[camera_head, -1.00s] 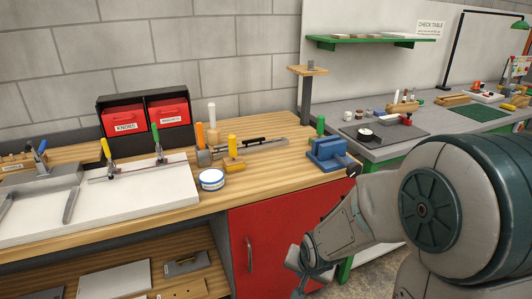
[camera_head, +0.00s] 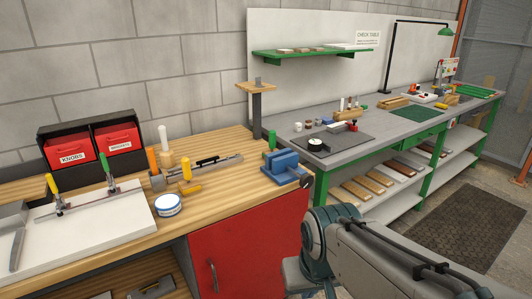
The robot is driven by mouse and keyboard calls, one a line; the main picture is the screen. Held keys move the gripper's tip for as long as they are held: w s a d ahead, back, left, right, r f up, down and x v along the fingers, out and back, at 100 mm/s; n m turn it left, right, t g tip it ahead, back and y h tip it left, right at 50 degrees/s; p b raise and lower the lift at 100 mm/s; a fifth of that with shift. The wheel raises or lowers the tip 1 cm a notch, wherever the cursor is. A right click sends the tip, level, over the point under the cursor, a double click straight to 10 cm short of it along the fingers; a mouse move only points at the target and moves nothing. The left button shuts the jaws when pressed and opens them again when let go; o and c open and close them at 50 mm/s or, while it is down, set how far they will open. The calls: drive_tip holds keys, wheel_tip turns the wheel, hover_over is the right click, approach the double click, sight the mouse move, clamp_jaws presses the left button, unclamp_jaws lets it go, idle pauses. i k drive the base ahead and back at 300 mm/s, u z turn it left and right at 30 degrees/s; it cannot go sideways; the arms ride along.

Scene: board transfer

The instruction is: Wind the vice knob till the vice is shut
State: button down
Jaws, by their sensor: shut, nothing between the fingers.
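The blue vice (camera_head: 284,164) sits on the right front corner of the wooden bench, above the red cupboard door. Its dark knob (camera_head: 305,182) sticks out at the vice's right front, near the bench edge. The vice is too small here to tell how wide its jaws stand. My arm comes in at the lower right, in front of and below the bench edge, apart from the vice and knob. The fingers of my gripper do not show; they are hidden behind the arm or below the picture.
A green-handled item (camera_head: 271,137) stands close behind the vice. A blue-and-white tin (camera_head: 168,205) and a yellow-handled tool (camera_head: 186,170) are to its left. The red door (camera_head: 245,245) is below. A grey table (camera_head: 390,135) stands to the right, with floor beyond.

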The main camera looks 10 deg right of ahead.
sight(307, 181)
drive_tip(key=z, duration=1.95)
drive_tip(key=i, duration=0.85)
drive_tip(key=u, duration=1.55)
